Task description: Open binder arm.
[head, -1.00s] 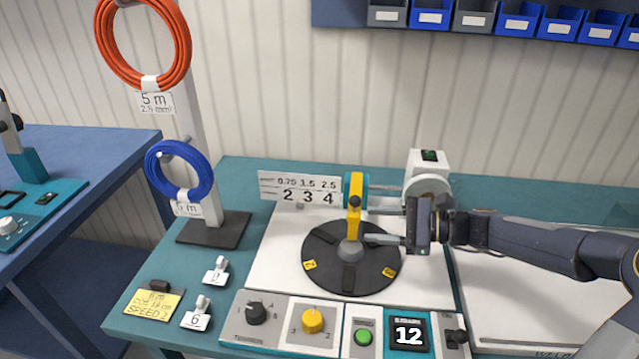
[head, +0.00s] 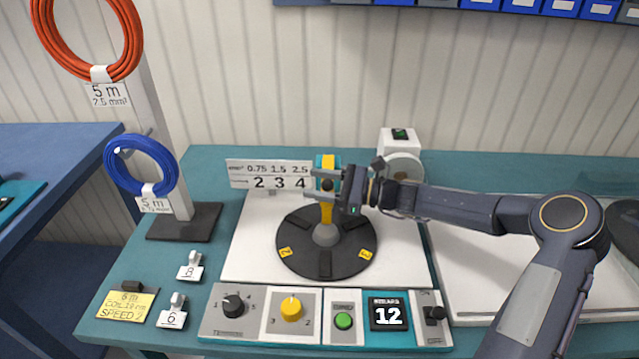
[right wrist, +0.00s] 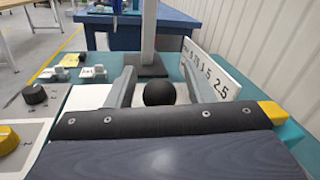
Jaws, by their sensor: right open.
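The yellow binder arm (head: 326,212) stands over the hub of the dark round reel plate (head: 291,259). Its black ball knob (head: 327,185) is near its top; in the right wrist view the knob (right wrist: 159,93) sits between my fingers. My right gripper (head: 311,184) comes in from the right, open, with one finger on each side of the knob. Its fingers (right wrist: 160,80) show clear gaps to the knob in the right wrist view. Part of the binder arm is hidden by the gripper. My left gripper is not in view.
A scale plate (head: 262,175) stands just behind the gripper. A blue cable coil (head: 109,165) hangs on a stand at left. The control panel with a green button (head: 343,321), yellow knob (head: 291,309) and display reading 12 (head: 389,315) lies in front.

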